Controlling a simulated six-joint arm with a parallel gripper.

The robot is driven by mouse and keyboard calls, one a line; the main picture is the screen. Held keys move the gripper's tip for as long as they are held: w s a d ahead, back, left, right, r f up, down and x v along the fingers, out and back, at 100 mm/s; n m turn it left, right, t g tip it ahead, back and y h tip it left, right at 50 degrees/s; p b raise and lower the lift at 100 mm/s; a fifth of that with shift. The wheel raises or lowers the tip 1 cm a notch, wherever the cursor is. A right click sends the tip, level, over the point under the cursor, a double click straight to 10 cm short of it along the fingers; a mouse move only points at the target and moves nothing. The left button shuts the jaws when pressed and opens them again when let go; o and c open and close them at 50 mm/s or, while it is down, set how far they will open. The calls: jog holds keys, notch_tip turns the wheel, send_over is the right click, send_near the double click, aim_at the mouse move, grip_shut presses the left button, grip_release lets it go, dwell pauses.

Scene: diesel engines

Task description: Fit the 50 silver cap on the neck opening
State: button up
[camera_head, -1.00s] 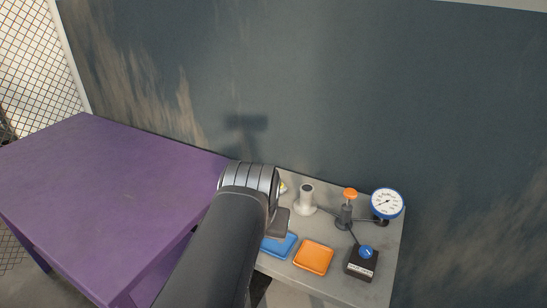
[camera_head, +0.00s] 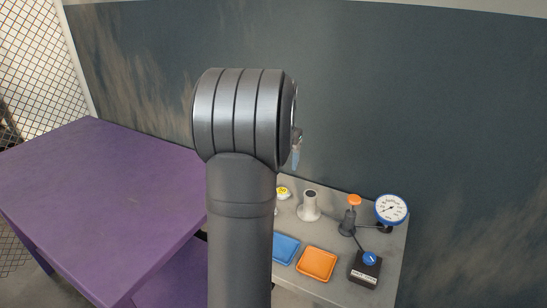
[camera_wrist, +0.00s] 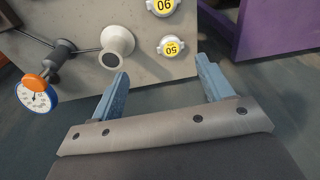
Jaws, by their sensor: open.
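The 50 silver cap (camera_wrist: 171,47) has a yellow label on top and stands on the grey table in the wrist view, just beyond and between my fingertips. In the head view the 50 cap (camera_head: 283,193) shows right of my arm. The neck (camera_wrist: 117,42) is a pale flared post with a dark opening, left of the cap in the wrist view; the neck (camera_head: 310,205) stands upright in the head view. My gripper (camera_wrist: 161,68) is open and empty, its two blue-grey fingers wide apart. In the head view my wrist hides most of it.
A 90 cap (camera_wrist: 162,5) is cut off by the wrist view's top edge. A gauge (camera_head: 391,209), an orange-knobbed valve (camera_head: 354,201) and a blue-knobbed box (camera_head: 365,268) stand right of the neck. Blue (camera_head: 286,249) and orange (camera_head: 317,264) trays lie in front. A purple table (camera_head: 100,200) is left.

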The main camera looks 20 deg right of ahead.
jog(key=w+d+f+g, duration=0.1)
jog(key=w+d+f, duration=0.2)
jog(key=w+f, duration=0.4)
jog(key=shift+m, duration=0.4)
jog(key=shift+s+f, duration=0.2)
jog(key=shift+f, duration=5)
jog(key=shift+c, duration=0.4)
jog(key=c, duration=1.1)
jog(key=shift+r, duration=0.2)
jog(key=shift+r, duration=2.35)
